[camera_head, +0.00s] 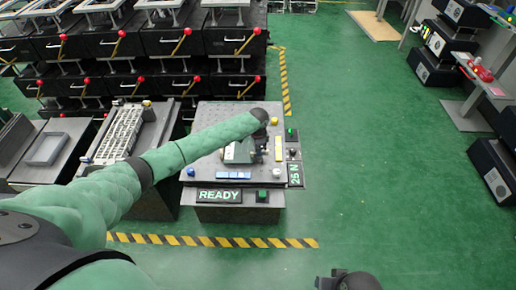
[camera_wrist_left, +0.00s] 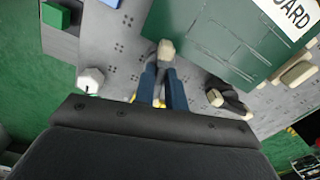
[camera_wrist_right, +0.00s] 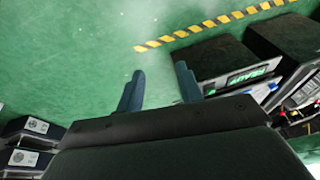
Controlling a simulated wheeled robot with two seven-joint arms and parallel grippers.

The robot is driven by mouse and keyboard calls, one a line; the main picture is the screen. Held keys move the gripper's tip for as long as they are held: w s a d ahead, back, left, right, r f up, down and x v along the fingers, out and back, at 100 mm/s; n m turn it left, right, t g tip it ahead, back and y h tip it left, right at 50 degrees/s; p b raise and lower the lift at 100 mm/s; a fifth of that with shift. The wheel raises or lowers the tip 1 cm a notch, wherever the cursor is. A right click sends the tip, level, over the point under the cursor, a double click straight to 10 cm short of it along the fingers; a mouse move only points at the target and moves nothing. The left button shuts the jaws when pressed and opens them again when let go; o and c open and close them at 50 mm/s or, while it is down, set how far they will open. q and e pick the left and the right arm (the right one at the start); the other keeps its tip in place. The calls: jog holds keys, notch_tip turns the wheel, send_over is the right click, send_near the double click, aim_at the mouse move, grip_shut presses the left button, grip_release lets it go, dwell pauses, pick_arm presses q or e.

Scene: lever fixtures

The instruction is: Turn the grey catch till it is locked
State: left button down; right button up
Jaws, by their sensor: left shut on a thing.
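The fixture (camera_head: 275,115) is a grey perforated panel on a dark stand, with a READY sign on its front. My left gripper (camera_wrist_left: 163,72) is over the panel, its two blue fingers close together on the pale knob end of what looks like the grey catch (camera_wrist_left: 166,49). The rest of the catch is hidden by the fingers and the green plate. The green plate (camera_wrist_left: 215,35), with white lettering ending in "ARD", is right beside the knob. In the head view my arm hides most of this spot. My right gripper (camera_wrist_right: 160,88) is open and empty, away from the fixture.
A dark lever with a pale end (camera_wrist_left: 230,102) lies right of my left fingers. A white hexagonal knob (camera_wrist_left: 91,79) and a green button block (camera_wrist_left: 56,15) are at left. Racks with red-knobbed levers (camera_head: 140,79) stand behind.

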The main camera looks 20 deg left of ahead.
pick_arm(q)
jog(key=shift+m+p, duration=0.3)
jog(key=shift+m, duration=1)
pick_arm(e)
jog(key=shift+s+d+r, duration=0.25)
jog(key=shift+d+r, duration=0.25)
jog(key=shift+r, duration=0.05)
pick_arm(q)
jog(key=shift+m, duration=0.3)
pick_arm(e)
jog(key=shift+r, duration=0.1)
pick_arm(q)
jog(key=c, duration=1.4)
grip_release()
jog(key=shift+c, duration=0.2)
